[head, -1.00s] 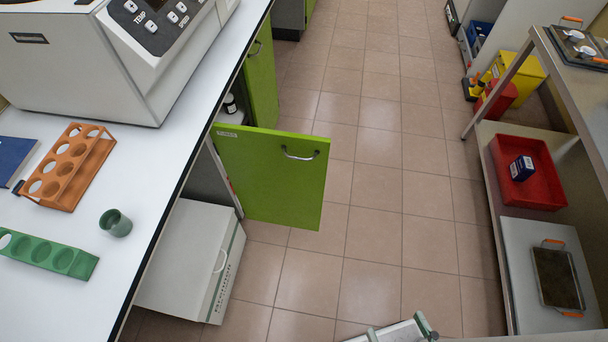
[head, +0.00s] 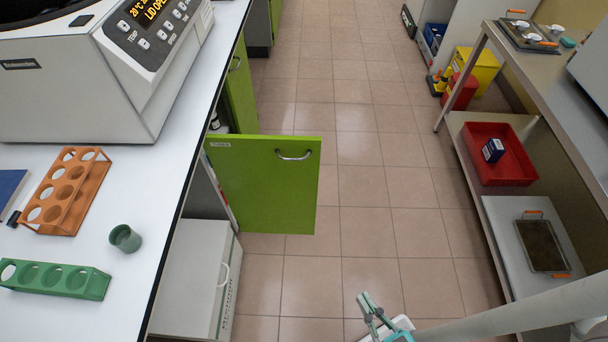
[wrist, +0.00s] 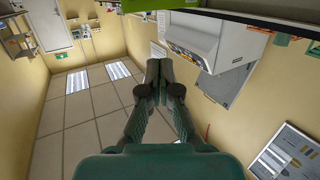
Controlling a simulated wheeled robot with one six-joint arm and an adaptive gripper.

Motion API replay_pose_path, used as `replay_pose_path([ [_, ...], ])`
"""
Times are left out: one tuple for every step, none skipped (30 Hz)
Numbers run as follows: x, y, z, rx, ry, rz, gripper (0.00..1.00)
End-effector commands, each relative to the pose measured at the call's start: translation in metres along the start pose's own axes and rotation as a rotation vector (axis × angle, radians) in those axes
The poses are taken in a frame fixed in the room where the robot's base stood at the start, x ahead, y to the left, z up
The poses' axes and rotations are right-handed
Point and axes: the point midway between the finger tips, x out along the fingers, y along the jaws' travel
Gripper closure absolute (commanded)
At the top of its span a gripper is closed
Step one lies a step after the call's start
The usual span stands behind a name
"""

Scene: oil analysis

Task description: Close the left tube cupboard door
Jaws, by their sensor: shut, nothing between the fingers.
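The green cupboard door (head: 262,190) stands wide open under the left bench in the head view, sticking out into the aisle. It has a silver handle (head: 294,155) near its upper right and a small label at its upper left. The inside of the cupboard is mostly hidden behind it. My gripper (head: 368,302) is low in the aisle, right of the door and nearer to me, apart from it. In the wrist view my gripper (wrist: 159,66) has its fingers together with nothing between them. A green strip shows at the top of that view; I cannot tell what it is.
A white cabinet (head: 190,278) stands under the bench, nearer than the door. The bench (head: 120,290) bears an orange rack (head: 66,190), a green rack (head: 55,279) and a machine. A metal shelf with a red tray (head: 497,170) lines the right side. The tiled aisle between is clear.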

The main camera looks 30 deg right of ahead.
Motion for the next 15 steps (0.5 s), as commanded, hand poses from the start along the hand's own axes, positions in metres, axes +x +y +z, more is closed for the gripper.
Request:
replay_pose_path([
  [0.015, 0.001, 0.006, 0.002, 0.032, 0.01, 1.0],
  [0.023, 0.003, 0.01, 0.002, 0.049, 0.019, 1.0],
  [0.034, 0.005, 0.014, 0.004, 0.072, 0.031, 1.0],
  [0.042, 0.006, 0.018, 0.004, 0.086, 0.041, 1.0],
  [0.051, 0.008, 0.021, 0.005, 0.101, 0.053, 1.0],
  [0.062, 0.01, 0.025, 0.005, 0.119, 0.069, 1.0],
  [0.071, 0.012, 0.028, 0.006, 0.134, 0.082, 1.0],
  [0.079, 0.013, 0.032, 0.006, 0.144, 0.094, 1.0],
  [0.091, 0.015, 0.036, 0.007, 0.159, 0.113, 1.0],
  [0.1, 0.017, 0.039, 0.008, 0.169, 0.127, 1.0],
  [0.11, 0.019, 0.042, 0.009, 0.178, 0.143, 1.0],
  [0.122, 0.021, 0.046, 0.011, 0.189, 0.164, 1.0],
  [0.131, 0.022, 0.049, 0.012, 0.195, 0.18, 1.0],
  [0.141, 0.024, 0.051, 0.013, 0.201, 0.196, 1.0],
  [0.154, 0.025, 0.055, 0.015, 0.207, 0.218, 1.0],
])
